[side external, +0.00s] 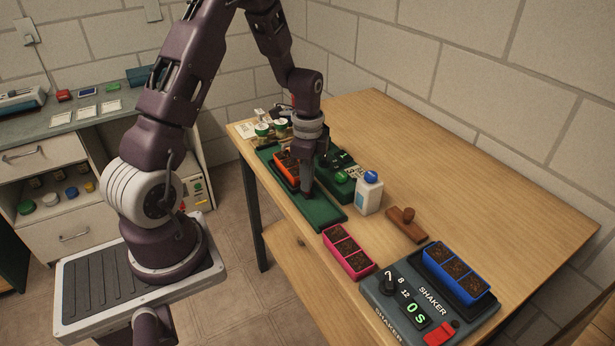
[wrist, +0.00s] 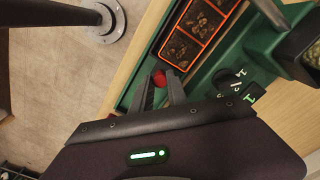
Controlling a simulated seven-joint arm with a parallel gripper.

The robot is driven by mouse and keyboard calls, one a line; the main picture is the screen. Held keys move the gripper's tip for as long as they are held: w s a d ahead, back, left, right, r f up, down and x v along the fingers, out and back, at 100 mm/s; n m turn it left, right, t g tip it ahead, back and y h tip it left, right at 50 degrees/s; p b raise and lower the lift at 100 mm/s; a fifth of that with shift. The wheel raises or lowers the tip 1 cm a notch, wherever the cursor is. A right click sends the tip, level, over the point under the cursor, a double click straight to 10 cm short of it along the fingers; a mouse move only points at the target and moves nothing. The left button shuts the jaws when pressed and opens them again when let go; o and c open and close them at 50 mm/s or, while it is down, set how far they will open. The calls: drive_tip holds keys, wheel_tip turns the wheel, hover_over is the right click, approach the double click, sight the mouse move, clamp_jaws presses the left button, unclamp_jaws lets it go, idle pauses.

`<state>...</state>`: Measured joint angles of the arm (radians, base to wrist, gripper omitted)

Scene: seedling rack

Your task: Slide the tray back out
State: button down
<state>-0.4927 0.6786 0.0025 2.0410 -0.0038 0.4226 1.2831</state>
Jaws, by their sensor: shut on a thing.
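The orange tray (side external: 286,167), with dark soil in its cells, sits in the channel of a long green device (side external: 322,212). In the wrist view the orange tray (wrist: 200,30) lies just beyond my fingertips, and the green channel (wrist: 132,84) runs along it. My gripper (side external: 306,193) is low over the channel, at the near end of the orange tray. In the wrist view my gripper (wrist: 160,88) is shut on a small red knob (wrist: 159,78) by the tray's near end. The knob's join to the tray is hard to see.
A white bottle with a blue cap (side external: 369,192) stands right of the green device. A pink tray (side external: 348,252), a wooden stamp (side external: 406,224) and a shaker (side external: 398,303) bearing a blue tray (side external: 456,272) are nearer. The tabletop's far right is clear.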

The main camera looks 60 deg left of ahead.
idle(0.8)
drive_tip(key=d, duration=0.9)
drive_tip(key=shift+d, duration=0.25)
drive_tip(key=c, duration=1.6)
unclamp_jaws()
drive_tip(key=shift+d, duration=0.1)
drive_tip(key=shift+o, duration=0.2)
wheel_tip(320, 180, up, 7)
